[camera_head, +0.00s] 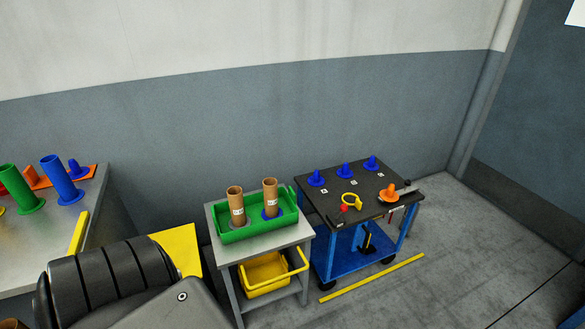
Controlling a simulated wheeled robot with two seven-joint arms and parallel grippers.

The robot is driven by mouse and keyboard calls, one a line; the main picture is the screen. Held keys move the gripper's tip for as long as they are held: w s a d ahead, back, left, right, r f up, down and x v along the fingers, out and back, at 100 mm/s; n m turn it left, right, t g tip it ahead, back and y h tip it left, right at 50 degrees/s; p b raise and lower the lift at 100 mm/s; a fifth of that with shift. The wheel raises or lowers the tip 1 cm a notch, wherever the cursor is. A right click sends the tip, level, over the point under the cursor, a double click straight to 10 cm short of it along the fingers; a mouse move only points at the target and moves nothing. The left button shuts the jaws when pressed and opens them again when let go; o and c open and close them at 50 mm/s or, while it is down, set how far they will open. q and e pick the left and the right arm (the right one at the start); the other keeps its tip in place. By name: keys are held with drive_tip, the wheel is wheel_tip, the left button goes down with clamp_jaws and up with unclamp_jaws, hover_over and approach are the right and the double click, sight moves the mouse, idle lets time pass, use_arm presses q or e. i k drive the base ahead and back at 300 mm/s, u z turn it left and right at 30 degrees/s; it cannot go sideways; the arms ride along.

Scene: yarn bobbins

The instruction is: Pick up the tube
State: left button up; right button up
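Two brown cardboard tubes stand upright in a green tray on a small grey table in the middle of the view. The left tube (236,203) and the right tube (270,196) each carry a white label. Neither of my grippers is in view. A dark ribbed arm link at the lower left looks like mine.
A black-topped blue cart (328,205) with blue pegs, a yellow ring and an orange part stands right of the grey table (264,248). A yellow bin (265,270) sits below the tray. A left bench (75,230) holds coloured tubes. Floor at right is clear.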

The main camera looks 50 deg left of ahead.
sight(235, 196)
drive_tip(key=z, duration=0.1)
drive_tip(key=i, duration=0.95)
drive_tip(key=u, duration=0.6)
drive_tip(key=i, duration=0.65)
drive_tip(key=u, duration=1.2)
drive_tip(key=i, duration=0.4)
drive_tip(key=u, duration=0.4)
